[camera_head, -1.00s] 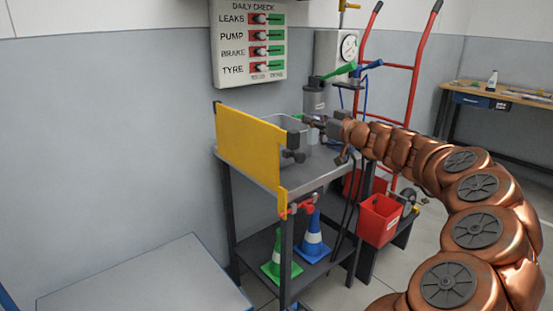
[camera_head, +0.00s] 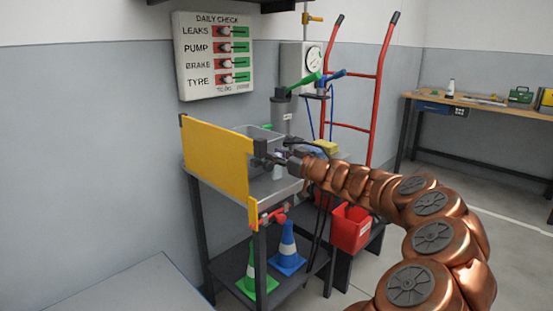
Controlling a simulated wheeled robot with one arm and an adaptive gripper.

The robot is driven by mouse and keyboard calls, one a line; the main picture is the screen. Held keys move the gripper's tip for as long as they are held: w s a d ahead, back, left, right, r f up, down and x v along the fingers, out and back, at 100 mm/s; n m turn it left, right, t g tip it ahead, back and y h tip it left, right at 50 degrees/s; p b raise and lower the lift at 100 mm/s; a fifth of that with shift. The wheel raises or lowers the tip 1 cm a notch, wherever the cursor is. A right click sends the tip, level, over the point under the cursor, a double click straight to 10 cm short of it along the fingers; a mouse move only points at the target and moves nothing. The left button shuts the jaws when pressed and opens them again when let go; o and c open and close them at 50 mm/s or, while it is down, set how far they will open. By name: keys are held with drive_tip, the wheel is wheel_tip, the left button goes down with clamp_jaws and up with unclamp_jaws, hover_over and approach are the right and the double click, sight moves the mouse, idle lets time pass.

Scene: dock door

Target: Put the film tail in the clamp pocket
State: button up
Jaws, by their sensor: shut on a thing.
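My gripper (camera_head: 277,158) is at the right end of a yellow panel (camera_head: 217,158), above the grey trolley top. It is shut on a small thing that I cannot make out. A dark two-part fitting (camera_head: 260,153) sits at the panel's right edge, right beside my fingertips. I cannot tell whether they touch, nor whether this fitting is the clamp. I cannot make out the film tail or the clamp pocket at this size.
A clear bin (camera_head: 240,137) stands behind the panel on the trolley (camera_head: 284,189). Cones stand on its lower shelf. A red bin (camera_head: 350,228) and a red hand truck (camera_head: 352,127) are to the right. A pale tabletop (camera_head: 125,288) is at lower left.

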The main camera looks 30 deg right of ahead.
drive_tip(key=shift+f+b, duration=0.25)
drive_tip(key=shift+b, duration=0.05)
drive_tip(key=o, duration=0.9)
drive_tip(key=shift+r+p, duration=0.25)
drive_tip(key=shift+p, duration=0.1)
